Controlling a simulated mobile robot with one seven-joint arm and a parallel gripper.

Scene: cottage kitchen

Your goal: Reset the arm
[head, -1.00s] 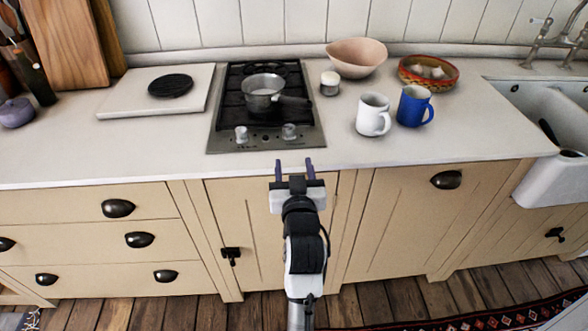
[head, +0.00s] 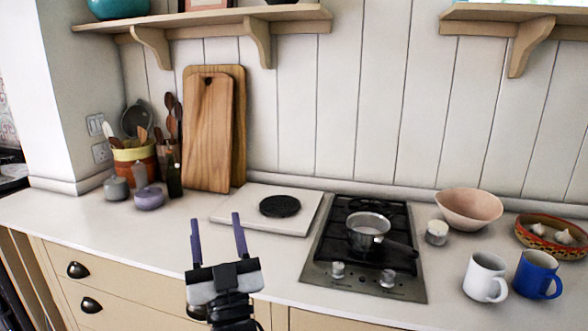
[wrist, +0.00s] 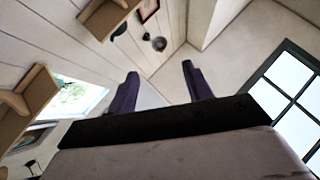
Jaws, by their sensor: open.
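My gripper (head: 219,243) is open and empty in the head view. Its two dark fingers point up, apart, in front of the counter's edge to the left of the hob. In the wrist view my gripper (wrist: 160,88) also shows open, with nothing between its fingers. That view looks up toward the ceiling, wall shelves and a window.
A hob (head: 365,275) carries a saucepan (head: 366,228). A white mug (head: 484,277) and a blue mug (head: 537,274) stand right of it. Cutting boards (head: 207,130) lean on the wall. Wall shelves (head: 205,19) hang above. The counter's left front is clear.

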